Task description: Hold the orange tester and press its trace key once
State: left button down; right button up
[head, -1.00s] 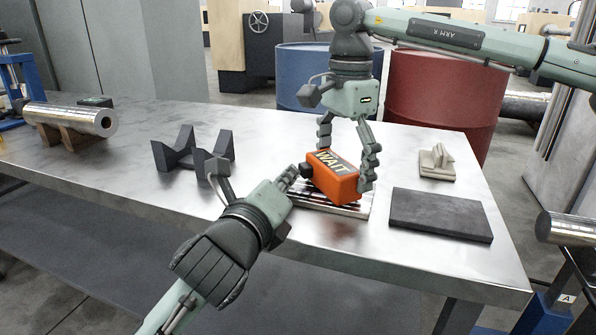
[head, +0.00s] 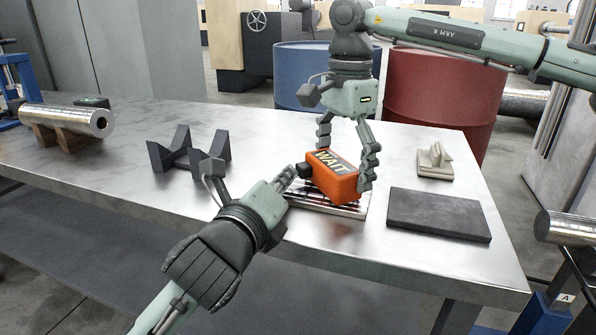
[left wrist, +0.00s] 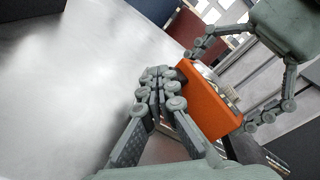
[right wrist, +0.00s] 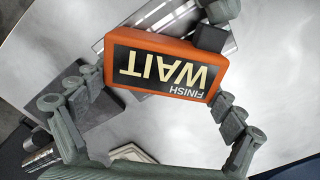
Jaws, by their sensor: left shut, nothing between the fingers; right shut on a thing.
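The orange tester (head: 335,186) is a box with a dark label face reading "WAIT"; the right wrist view (right wrist: 150,95) also shows "FINISH" on it, upside down. A black block (head: 304,170), which may be the trace key, sticks out of its left end; it also shows in the right wrist view (right wrist: 210,38). My right gripper (head: 345,164) is shut on the tester from above, one finger on each side. My left gripper (head: 292,173) is shut and empty, its fingertips close beside the black block. The left wrist view shows these fingers (left wrist: 160,82) beside the tester; contact cannot be told.
A shiny slotted plate (head: 330,206) lies under the tester. A dark slab (head: 440,215) and a beige stand (head: 435,161) are at the right. Dark V-blocks (head: 188,155) and a metal cylinder (head: 70,119) on a wooden cradle are at the left. Table space between is clear.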

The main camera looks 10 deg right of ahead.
pick_arm(q)
jog(key=shift+s+d+r, duration=0.1)
jog(key=shift+d+r, duration=0.05)
jog(key=shift+d, duration=0.05)
jog(key=shift+s+a, duration=0.1)
jog(key=shift+a, duration=0.45)
pick_arm(e)
jog(key=shift+d+f, duration=0.1)
jog(key=shift+d, duration=0.1)
pick_arm(q)
jog(key=shift+s+a, duration=0.2)
jog(key=shift+a, duration=0.45)
jog(key=shift+s+a, duration=0.2)
jog(key=shift+a, duration=0.5)
jog(key=shift+s+a, duration=0.2)
jog(key=shift+a, duration=0.45)
pick_arm(e)
jog(key=shift+a, duration=0.15)
jog(key=o, duration=1)
